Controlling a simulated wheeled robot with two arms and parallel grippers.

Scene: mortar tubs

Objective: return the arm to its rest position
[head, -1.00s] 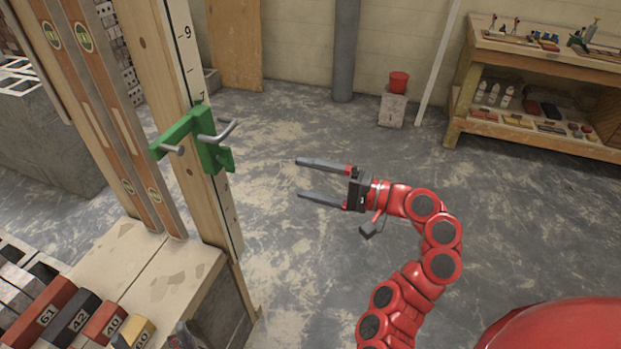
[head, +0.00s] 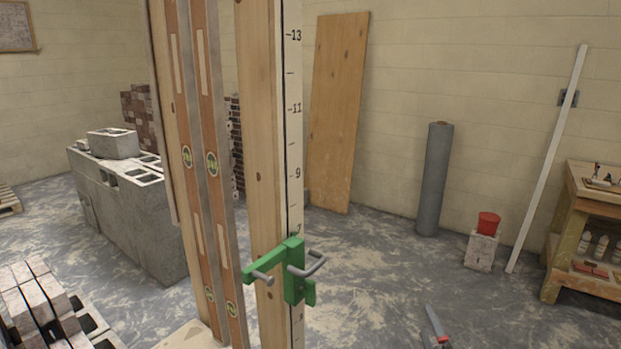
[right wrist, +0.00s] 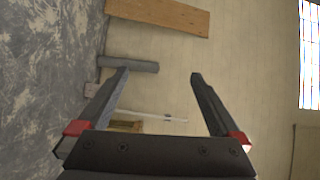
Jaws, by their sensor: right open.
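My right gripper (head: 426,320) shows at the bottom edge of the head view, with only its fingers in the picture. It is low over the floor, to the right of the green bracket and apart from it. In the right wrist view my right gripper (right wrist: 160,73) has its two dark fingers wide apart. The rest of my right arm is below the head view. My left gripper is not in view.
A timber post with a height scale (head: 291,130) carries a green bracket (head: 293,270) with metal hooks. Two spirit levels (head: 212,200) stand beside it. Open floor lies between.

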